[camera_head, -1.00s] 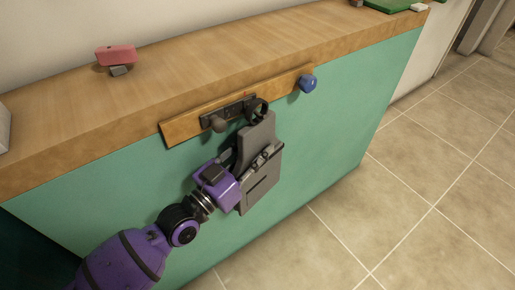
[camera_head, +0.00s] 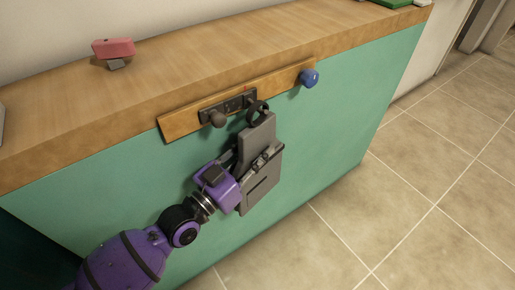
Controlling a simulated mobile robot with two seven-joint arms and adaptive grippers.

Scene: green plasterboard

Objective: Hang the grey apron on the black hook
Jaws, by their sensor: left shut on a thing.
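The grey apron (camera_head: 262,188) is upright in front of the green panel, with a dark loop (camera_head: 257,113) at its top. The black hook (camera_head: 218,119) sticks out from a dark plate on a wooden rail. The loop is at the right end of that plate, to the right of the hook's knob; I cannot tell whether it is around any part of the hook. My left gripper (camera_head: 250,168) is shut on the apron at its left side, and its fingers are partly hidden against the grey. My right gripper is not in view.
A blue knob (camera_head: 309,78) sits at the right end of the wooden rail (camera_head: 180,125). A pink and grey object (camera_head: 113,50) stands on the wooden counter (camera_head: 215,55). A green item (camera_head: 392,3) lies at the counter's far end. The tiled floor (camera_head: 420,180) at right is clear.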

